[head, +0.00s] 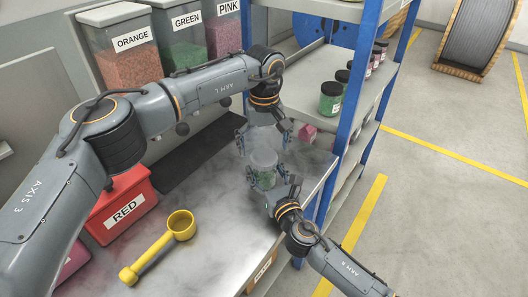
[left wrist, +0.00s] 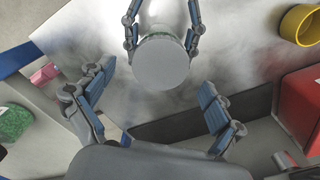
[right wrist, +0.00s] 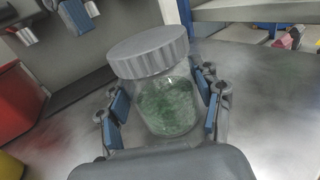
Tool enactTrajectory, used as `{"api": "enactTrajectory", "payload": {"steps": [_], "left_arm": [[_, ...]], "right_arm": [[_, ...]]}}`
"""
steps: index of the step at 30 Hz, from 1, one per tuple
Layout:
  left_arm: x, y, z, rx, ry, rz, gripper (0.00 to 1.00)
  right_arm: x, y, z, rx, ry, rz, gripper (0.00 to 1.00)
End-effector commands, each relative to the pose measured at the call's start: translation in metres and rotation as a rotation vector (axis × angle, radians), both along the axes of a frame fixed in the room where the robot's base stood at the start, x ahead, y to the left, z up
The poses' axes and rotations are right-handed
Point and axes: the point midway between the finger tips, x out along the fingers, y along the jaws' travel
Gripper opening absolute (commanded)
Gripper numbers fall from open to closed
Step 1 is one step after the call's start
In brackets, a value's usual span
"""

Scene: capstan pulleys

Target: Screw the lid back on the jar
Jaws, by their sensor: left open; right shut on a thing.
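The clear jar (head: 264,178) with green granules inside is held upright above the table by my right gripper (head: 271,182). In the right wrist view the jar (right wrist: 167,103) sits between the two blue finger pads. The grey ridged lid (right wrist: 149,52) rests on the jar's mouth; I cannot tell whether its thread is engaged. In the left wrist view the lid's flat top (left wrist: 161,64) faces the camera and hides most of the jar. My left gripper (head: 263,137) is open and empty above the lid, its fingers (left wrist: 152,98) spread wide and apart from it.
A yellow scoop (head: 160,246) and a red bin (head: 122,208) stand left on the grey table. Labelled dispensers (head: 122,50) line the back. A blue-framed shelf (head: 352,100) with several small jars (head: 331,98) stands close on the right. The table's front middle is clear.

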Motion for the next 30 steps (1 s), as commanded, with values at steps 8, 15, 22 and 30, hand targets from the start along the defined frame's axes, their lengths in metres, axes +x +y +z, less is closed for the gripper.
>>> {"api": "enactTrajectory", "payload": {"steps": [8,15,22,30], "left_arm": [[0.001,0.000,0.061,0.000,-0.003,0.000,0.93],[0.000,0.000,0.092,0.000,-0.001,0.001,0.93],[0.000,0.000,0.097,0.000,0.000,0.000,0.93],[0.000,0.000,0.097,0.000,0.000,0.000,0.93]], "right_arm": [[0.000,0.000,0.000,0.000,0.001,-0.001,0.00],[0.000,0.000,0.000,0.000,0.001,-0.001,0.00],[0.000,0.000,0.000,0.000,0.001,-0.001,0.00],[0.000,0.000,0.000,0.000,0.001,0.000,0.92]]}}
